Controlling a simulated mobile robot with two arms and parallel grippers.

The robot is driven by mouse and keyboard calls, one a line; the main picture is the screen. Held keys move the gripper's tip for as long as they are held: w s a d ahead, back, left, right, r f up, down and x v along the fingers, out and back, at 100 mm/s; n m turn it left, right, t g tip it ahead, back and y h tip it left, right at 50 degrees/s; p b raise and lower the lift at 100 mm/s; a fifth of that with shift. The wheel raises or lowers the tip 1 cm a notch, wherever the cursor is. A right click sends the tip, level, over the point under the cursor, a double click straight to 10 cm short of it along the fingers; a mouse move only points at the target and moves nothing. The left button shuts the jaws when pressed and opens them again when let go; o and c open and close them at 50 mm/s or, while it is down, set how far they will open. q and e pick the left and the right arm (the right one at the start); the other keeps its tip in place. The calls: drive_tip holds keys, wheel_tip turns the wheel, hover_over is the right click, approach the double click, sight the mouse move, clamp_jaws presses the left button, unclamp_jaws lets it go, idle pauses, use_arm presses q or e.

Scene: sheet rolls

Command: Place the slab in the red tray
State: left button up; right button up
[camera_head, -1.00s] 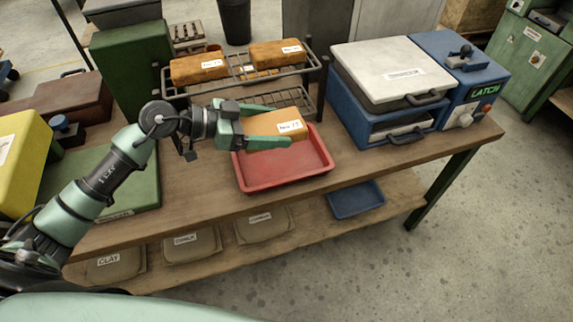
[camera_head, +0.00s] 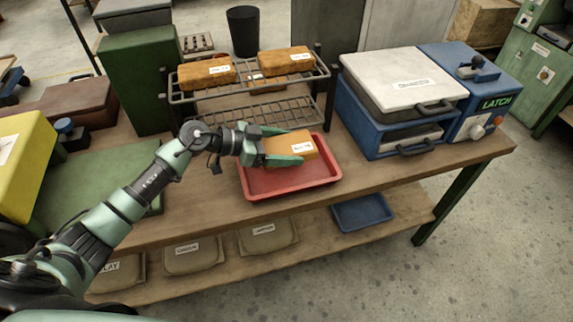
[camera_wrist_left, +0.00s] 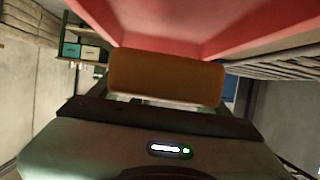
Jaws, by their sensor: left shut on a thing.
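The orange-brown slab (camera_head: 292,143) with a white label is held in my left gripper (camera_head: 286,147), whose green fingers are shut on its sides. The slab is over the back part of the red tray (camera_head: 290,185), within its outline. I cannot tell if it touches the tray floor. In the left wrist view the slab (camera_wrist_left: 165,78) fills the middle, close to the red tray (camera_wrist_left: 200,25). My right gripper is not in view.
A wire rack (camera_head: 245,90) behind the tray holds two similar labelled slabs. A blue press with a pale lid (camera_head: 405,80) stands to the right. A green mat (camera_head: 95,185) lies to the left. Below is a shelf with labelled bags and a blue tray (camera_head: 362,212).

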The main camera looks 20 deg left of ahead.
sight(287, 171)
use_arm(q)
drive_tip(key=shift+f+b, duration=0.45)
drive_tip(key=shift+f, duration=2.7)
drive_tip(key=shift+f, duration=0.1)
drive_tip(key=o, duration=1.9)
drive_tip(key=shift+f, duration=0.1)
drive_tip(key=shift+s+a+r, duration=0.1)
drive_tip(key=shift+a+r, duration=0.1)
drive_tip(key=v, duration=1)
drive_tip(key=shift+s+a, duration=0.2)
drive_tip(key=shift+s, duration=0.05)
drive_tip(key=shift+s+a+r+b, duration=0.25)
drive_tip(key=shift+a+r+b, duration=0.05)
drive_tip(key=shift+a, duration=0.1)
